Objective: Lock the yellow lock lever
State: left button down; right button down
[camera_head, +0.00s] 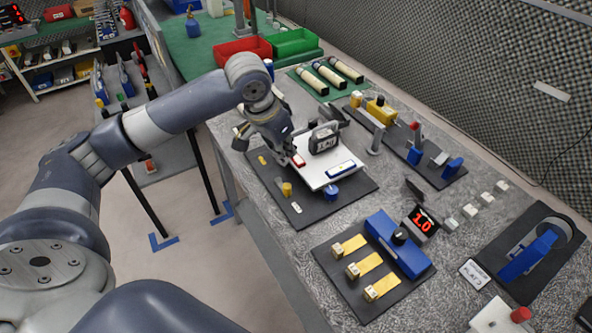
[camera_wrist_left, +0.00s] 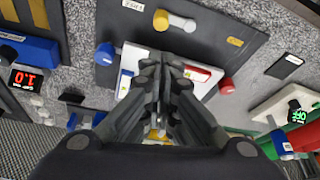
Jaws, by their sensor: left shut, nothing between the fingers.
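A yellow knob, likely the lock lever (camera_head: 286,189), stands on the near left part of a dark board (camera_head: 318,212). In the left wrist view the yellow knob (camera_wrist_left: 161,20) shows at the top with a pale bar (camera_wrist_left: 183,23) beside it. My left gripper (camera_head: 290,157) is shut and empty over the board, close to the red handle (camera_head: 298,160) and apart from the yellow knob. In the left wrist view its fingers (camera_wrist_left: 162,62) are together over the white plate (camera_wrist_left: 128,68). My right gripper is not in view.
A blue knob (camera_head: 331,191) and a dark upright display (camera_head: 323,138) stand by the white plate. A blue box (camera_head: 398,245) with a red readout (camera_head: 422,222) is nearer. Red (camera_head: 238,48) and green (camera_head: 292,42) bins stand behind. A grey wall borders the right.

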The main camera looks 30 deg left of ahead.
pick_arm(q)
jog(key=shift+f, duration=0.1)
jog(key=p+x, duration=0.1)
jog(key=x, duration=0.9)
jog(key=shift+p, duration=0.3)
jog(key=shift+a, duration=0.1)
jog(key=shift+s+m+p, duration=0.2)
jog(key=shift+m+p, duration=0.2)
jog(key=shift+p, duration=0.3)
